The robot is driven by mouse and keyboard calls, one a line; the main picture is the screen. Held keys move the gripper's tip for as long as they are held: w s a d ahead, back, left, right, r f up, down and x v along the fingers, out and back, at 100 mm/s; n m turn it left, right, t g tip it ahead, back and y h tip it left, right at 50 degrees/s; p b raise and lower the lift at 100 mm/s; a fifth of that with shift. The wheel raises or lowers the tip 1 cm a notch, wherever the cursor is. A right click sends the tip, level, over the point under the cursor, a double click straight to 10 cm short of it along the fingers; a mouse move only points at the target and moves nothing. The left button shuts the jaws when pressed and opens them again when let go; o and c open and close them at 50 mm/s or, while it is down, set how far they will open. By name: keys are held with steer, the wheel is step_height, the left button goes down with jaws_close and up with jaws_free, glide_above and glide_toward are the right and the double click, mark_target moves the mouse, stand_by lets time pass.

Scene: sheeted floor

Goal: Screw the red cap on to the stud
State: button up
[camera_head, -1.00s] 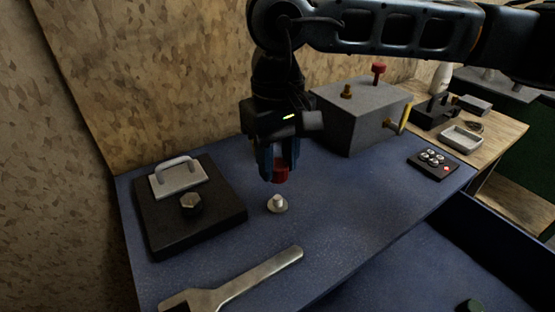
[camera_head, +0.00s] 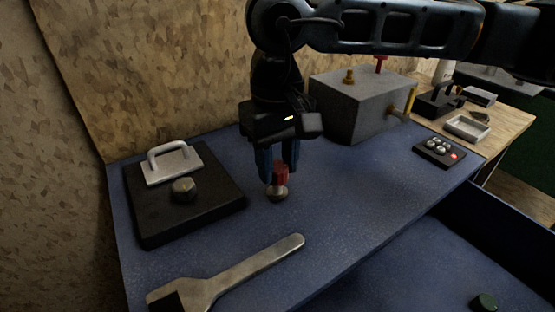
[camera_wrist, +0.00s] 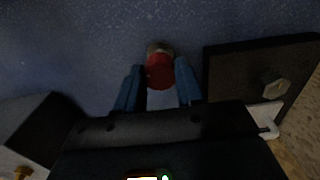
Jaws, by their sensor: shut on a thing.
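My gripper (camera_head: 278,172) points down with its blue fingers shut on the red cap (camera_head: 281,174). The cap is right above the pale metal stud (camera_head: 277,194) on the blue bench top and hides the stud's upper part. Whether the cap touches or is threaded on the stud cannot be told. In the wrist view the red cap (camera_wrist: 160,71) sits between the two blue fingers (camera_wrist: 158,90). A bit of the stud's base (camera_wrist: 159,47) shows just beyond the cap.
A black plate (camera_head: 190,222) with a handled cover and a hex bolt lies to the left. A wrench (camera_head: 235,272) lies in front. A grey box (camera_head: 355,105) with brass fittings stands behind right. A small button panel (camera_head: 438,152) is further right. The bench right of the stud is clear.

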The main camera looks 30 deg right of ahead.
steer(key=shift+f+b, duration=0.4)
steer(key=shift+b, duration=0.3)
steer(key=shift+b, duration=0.5)
stand_by(0.6)
steer(key=shift+f+b, duration=0.75)
steer(key=shift+b, duration=0.1)
